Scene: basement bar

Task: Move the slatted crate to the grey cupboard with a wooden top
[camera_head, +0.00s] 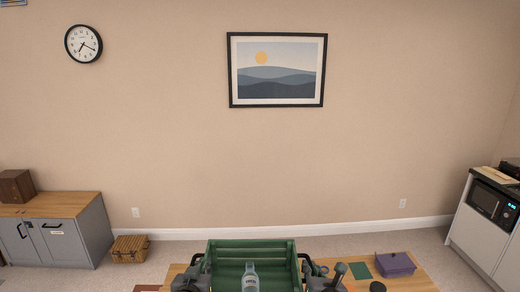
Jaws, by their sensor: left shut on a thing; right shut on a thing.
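The green slatted crate (225,256) is at the bottom centre, upright, with its lower part cut off by the picture edge. A clear bottle with a pale label (250,279) stands inside it. My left gripper (197,266) is shut on the crate's left side. My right gripper (306,266) is shut on its right side. I cannot tell whether the crate touches the table below. The grey cupboard with a wooden top (74,213) stands against the wall at the far left, well apart from the crate.
A wooden table (412,284) lies under and beside the crate, with a purple box (395,264) and a green sheet (360,270). A dark brown box (16,186) sits on the cupboard's left; its right top is bare. A wicker basket (130,249) is on the floor beside the cupboard.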

